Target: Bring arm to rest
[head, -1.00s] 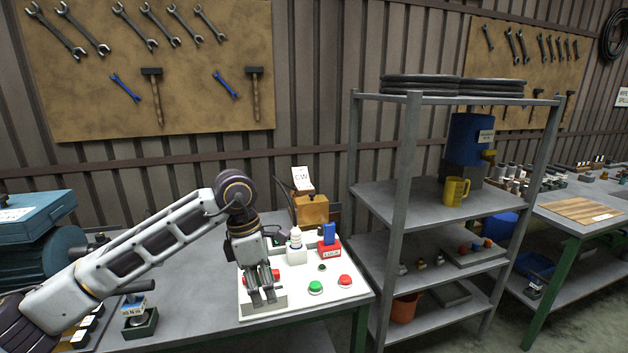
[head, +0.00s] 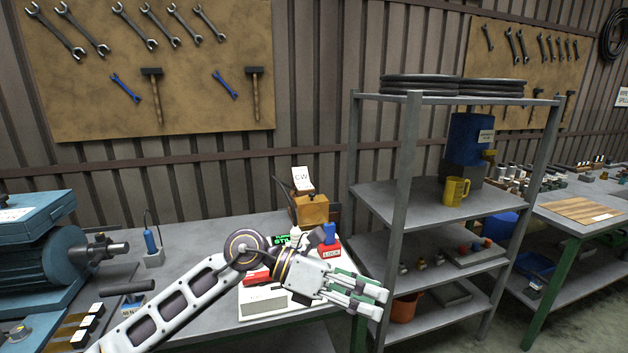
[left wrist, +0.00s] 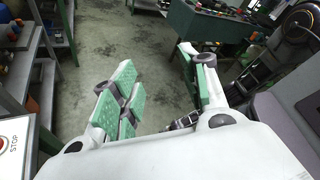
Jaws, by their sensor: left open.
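My left arm comes in from the lower left in the head view. My left gripper (head: 362,291) is open and empty. It points right, past the front right corner of the workbench and in front of the shelf rack. In the left wrist view its green-padded fingers (left wrist: 160,95) are spread wide over bare floor. The white control panel (head: 262,303) lies on the bench behind and below my arm, partly hidden by it. Its display shows green letters.
A grey shelf rack (head: 402,190) stands just right of the bench, close to my gripper. An orange bucket (head: 404,307) sits on its low shelf. A blue motor-like machine (head: 50,262) stands at the bench's left end. The bench's back middle (head: 205,240) is mostly clear.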

